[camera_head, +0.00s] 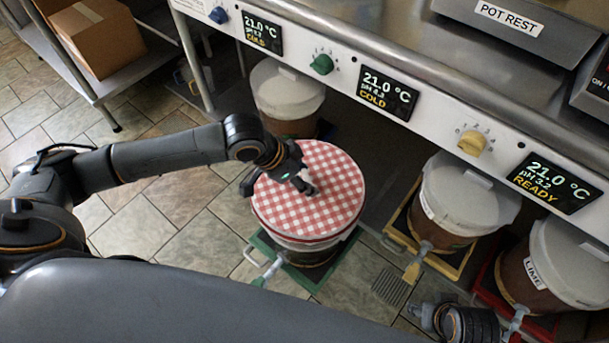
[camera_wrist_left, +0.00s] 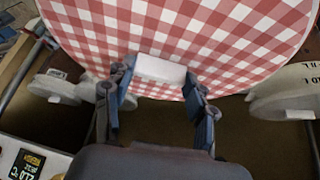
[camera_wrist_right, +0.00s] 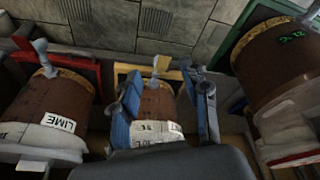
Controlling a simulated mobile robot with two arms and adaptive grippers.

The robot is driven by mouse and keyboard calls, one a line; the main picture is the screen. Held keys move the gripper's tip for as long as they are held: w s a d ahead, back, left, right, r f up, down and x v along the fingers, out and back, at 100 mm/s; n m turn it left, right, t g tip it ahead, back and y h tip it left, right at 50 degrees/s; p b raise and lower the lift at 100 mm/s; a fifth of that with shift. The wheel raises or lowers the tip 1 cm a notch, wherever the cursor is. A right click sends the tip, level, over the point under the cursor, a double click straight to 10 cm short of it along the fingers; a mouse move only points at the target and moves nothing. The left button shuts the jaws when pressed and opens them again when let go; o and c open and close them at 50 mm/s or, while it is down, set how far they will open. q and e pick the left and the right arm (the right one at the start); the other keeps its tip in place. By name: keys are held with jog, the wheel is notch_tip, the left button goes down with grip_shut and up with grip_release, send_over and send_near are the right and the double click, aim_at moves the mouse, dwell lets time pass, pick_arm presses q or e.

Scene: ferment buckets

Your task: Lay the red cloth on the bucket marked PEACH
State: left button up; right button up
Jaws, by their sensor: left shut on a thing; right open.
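The red-and-white checked cloth (camera_head: 318,188) is a flat round disc over the bucket (camera_head: 308,254) in the green frame. It covers that bucket's top; I cannot tell whether it rests on it or hovers just above. My left gripper (camera_head: 303,184) is over the cloth's upper face. In the left wrist view its fingers (camera_wrist_left: 160,90) are shut on a white tab (camera_wrist_left: 158,71) of the cloth (camera_wrist_left: 225,40). My right gripper (camera_head: 428,316) is open and empty; in the right wrist view its fingers (camera_wrist_right: 170,88) point towards the yellow-framed bucket (camera_wrist_right: 157,103). No PEACH marking is readable.
A white-lidded bucket (camera_head: 288,92) stands behind the cloth. To the right are the yellow-framed bucket (camera_head: 462,200) and the LIME bucket (camera_head: 555,270) in a red frame. The steel counter (camera_head: 400,45) with dials and displays overhangs them. Tiled floor (camera_head: 190,240) is open at left.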

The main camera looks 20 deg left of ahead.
pick_arm(q)
jog(key=shift+f+b, duration=0.85)
jog(key=shift+b, duration=0.3)
jog(key=shift+f, duration=0.85)
pick_arm(e)
jog(key=shift+v, duration=2.8)
jog(key=shift+d, duration=0.1)
pick_arm(q)
jog(key=shift+r+p, duration=0.1)
jog(key=shift+p, duration=0.5)
pick_arm(e)
jog(key=shift+w+f, duration=0.1)
jog(key=shift+f, duration=0.1)
jog(key=shift+w+f, duration=0.35)
jog(key=shift+r, duration=0.15)
